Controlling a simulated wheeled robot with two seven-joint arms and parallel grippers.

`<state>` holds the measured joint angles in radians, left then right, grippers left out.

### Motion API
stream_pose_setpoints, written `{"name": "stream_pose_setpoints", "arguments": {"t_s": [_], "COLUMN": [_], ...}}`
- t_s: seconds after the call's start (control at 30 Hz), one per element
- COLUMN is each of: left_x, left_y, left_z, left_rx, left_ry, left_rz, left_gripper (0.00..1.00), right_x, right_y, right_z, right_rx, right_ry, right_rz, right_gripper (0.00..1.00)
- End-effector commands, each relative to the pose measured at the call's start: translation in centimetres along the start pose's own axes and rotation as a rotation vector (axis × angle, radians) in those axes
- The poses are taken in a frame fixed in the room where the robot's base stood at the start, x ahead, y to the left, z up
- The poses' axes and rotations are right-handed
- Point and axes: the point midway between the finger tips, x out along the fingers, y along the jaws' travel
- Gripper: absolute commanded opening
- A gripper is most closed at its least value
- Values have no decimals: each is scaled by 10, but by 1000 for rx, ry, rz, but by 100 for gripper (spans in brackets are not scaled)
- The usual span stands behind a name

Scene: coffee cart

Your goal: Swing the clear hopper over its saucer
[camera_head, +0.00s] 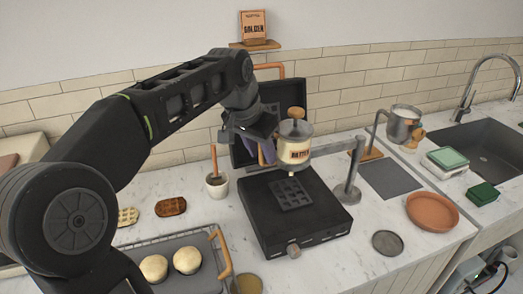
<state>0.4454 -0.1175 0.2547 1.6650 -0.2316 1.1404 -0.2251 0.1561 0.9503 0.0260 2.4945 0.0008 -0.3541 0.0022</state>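The clear hopper (294,151), with a "BATTER" label and a wooden knob on top, hangs upright above the black waffle iron (292,221). A grey arm joins it to an upright post (347,188) on its right. A small dark grey round saucer (387,243) lies bare on the counter right of the iron. A larger terracotta dish (432,211) lies further right. Contact and finger opening cannot be made out. My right gripper is out of view.
The iron's lid (243,153) stands open behind my gripper. A white pot with a brush (217,187) stands left of the iron. A tray with buns (187,260) is at front left. A metal pitcher (401,124), green boxes (483,194) and a sink are at right.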

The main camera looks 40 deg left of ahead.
Motion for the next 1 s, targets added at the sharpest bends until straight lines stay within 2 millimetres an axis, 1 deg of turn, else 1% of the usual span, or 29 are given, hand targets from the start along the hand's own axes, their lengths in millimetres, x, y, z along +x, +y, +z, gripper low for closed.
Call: {"name": "stream_pose_setpoints", "arguments": {"t_s": [0.27,0.7,1.0], "left_x": [2,2,1], "left_y": [0,0,0], "left_z": [0,0,0], "left_rx": [0,0,0], "left_ry": [1,1,1], "left_rz": [-1,-1,-1], "left_gripper": [34,0,0], "right_x": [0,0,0], "right_y": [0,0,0], "right_z": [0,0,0], "right_rx": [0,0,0], "right_ry": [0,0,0], "right_rz": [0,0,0], "right_gripper": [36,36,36]}}
